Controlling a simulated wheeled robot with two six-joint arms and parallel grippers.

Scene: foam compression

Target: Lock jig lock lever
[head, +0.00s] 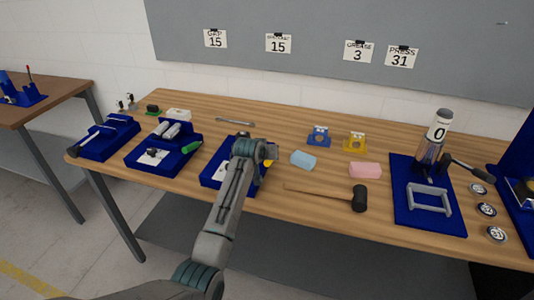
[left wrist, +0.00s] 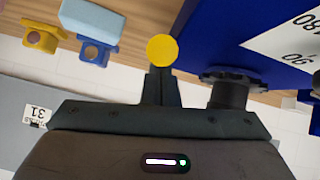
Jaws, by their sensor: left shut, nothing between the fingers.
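My left arm reaches over a blue jig (head: 212,174) in the middle of the bench and covers much of it in the head view. In the left wrist view the jig's blue face (left wrist: 215,30) fills the upper right. A round yellow knob (left wrist: 162,49) lies right at the tips of my left gripper (left wrist: 160,70), which is shut with nothing in it. I cannot tell whether the tips touch the knob. A little yellow (head: 269,163) also shows beside my wrist in the head view. The lever's shaft is not clearly seen. My right gripper is out of view.
A black ribbed knob (left wrist: 228,76) stands close beside the fingers. A light-blue foam block (head: 303,160), pink block (head: 365,170), blue bracket (head: 319,136), yellow bracket (head: 354,141) and mallet (head: 358,198) lie to the right. A blue tray (head: 135,158) stands left.

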